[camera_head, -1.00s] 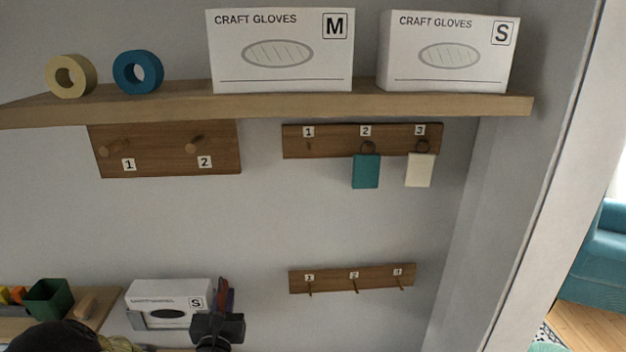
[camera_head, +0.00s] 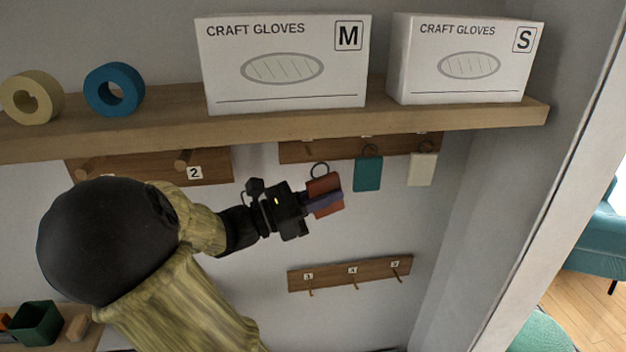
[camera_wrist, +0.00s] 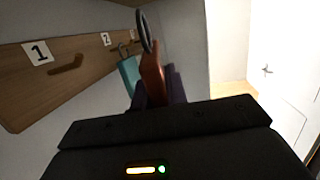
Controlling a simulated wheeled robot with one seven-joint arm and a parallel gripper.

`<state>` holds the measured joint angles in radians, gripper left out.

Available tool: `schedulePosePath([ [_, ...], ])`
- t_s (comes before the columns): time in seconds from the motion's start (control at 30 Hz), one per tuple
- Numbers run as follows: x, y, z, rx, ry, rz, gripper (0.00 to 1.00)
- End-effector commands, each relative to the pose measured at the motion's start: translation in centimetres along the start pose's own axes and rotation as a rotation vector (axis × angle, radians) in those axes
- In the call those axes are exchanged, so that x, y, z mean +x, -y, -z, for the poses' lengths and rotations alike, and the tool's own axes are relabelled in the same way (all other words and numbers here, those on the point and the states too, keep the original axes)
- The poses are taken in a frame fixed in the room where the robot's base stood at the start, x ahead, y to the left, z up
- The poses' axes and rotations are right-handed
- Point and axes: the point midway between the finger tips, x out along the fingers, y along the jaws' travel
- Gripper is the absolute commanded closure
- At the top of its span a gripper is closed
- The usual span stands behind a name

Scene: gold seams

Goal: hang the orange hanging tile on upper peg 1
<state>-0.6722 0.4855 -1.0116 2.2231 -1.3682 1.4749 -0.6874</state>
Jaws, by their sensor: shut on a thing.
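My gripper (camera_head: 323,199) is shut on the orange tile (camera_head: 327,184), which looks reddish-orange. The tile's metal ring (camera_head: 319,169) stands up free above the jaws. The tile and ring also show in the wrist view (camera_wrist: 153,76), where the ring appears right of upper peg 1 (camera_wrist: 66,67) and apart from it. Upper peg 1 is bare, on the wooden upper board (camera_head: 345,151) beside its label 1 (camera_wrist: 38,52). In the head view the tile is just below the board's left part, and the shelf edge partly hides the labels.
A teal tile (camera_head: 368,174) and a cream tile (camera_head: 422,169) hang on upper pegs 2 and 3, close to the right. The shelf (camera_head: 400,118) with glove boxes (camera_head: 285,65) juts out above. A lower peg board (camera_head: 350,273) is empty, with bare wall between.

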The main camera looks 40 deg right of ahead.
Motion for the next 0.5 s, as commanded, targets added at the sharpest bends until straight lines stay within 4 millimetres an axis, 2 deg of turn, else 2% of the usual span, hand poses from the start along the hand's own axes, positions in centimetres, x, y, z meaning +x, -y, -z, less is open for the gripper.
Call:
schedulePosePath([
  [0.5,-0.80,-0.35,-0.06,0.005,0.004,-0.020,1.00],
])
